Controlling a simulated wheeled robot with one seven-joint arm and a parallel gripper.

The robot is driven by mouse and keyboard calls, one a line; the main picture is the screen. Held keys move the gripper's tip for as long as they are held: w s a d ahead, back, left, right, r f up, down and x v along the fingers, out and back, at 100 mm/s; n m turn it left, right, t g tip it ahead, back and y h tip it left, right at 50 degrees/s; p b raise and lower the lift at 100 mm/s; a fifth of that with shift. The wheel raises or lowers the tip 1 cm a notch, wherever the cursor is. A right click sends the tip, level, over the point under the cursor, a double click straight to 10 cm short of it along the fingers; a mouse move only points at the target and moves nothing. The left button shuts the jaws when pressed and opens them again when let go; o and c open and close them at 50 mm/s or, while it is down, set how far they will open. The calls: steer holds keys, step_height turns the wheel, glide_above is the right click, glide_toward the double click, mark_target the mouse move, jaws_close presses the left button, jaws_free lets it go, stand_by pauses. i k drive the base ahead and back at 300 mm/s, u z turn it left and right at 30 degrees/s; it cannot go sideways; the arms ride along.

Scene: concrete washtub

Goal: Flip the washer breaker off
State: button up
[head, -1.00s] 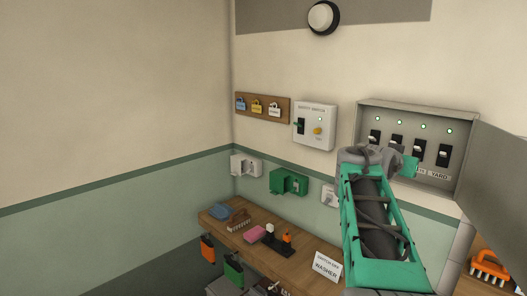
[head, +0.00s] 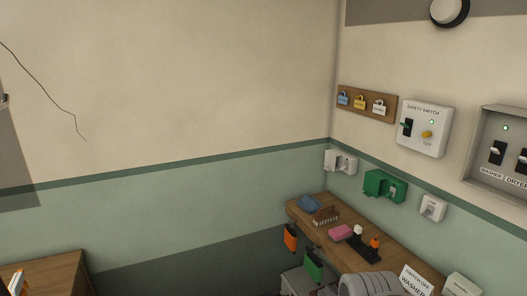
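The grey breaker panel (head: 475,185) is on the wall at the right edge, cut off by the frame. The washer breaker (head: 497,153) is its leftmost switch, black with a pale lever, above a WASHER label. A small green light (head: 502,127) glows above it. The dryer breaker (head: 523,162) beside it is partly cut off. A sign (head: 412,284) reading SWITCH OFF WASHER stands on the shelf below. My gripper is out of view; a grey rounded part, likely of my arm, shows at the bottom edge, well below the panel.
A padlock board (head: 367,104) and several outlets line the wall. Another wooden surface (head: 50,272) is at lower left.

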mark_target(495, 150)
steer(key=z, duration=1.45)
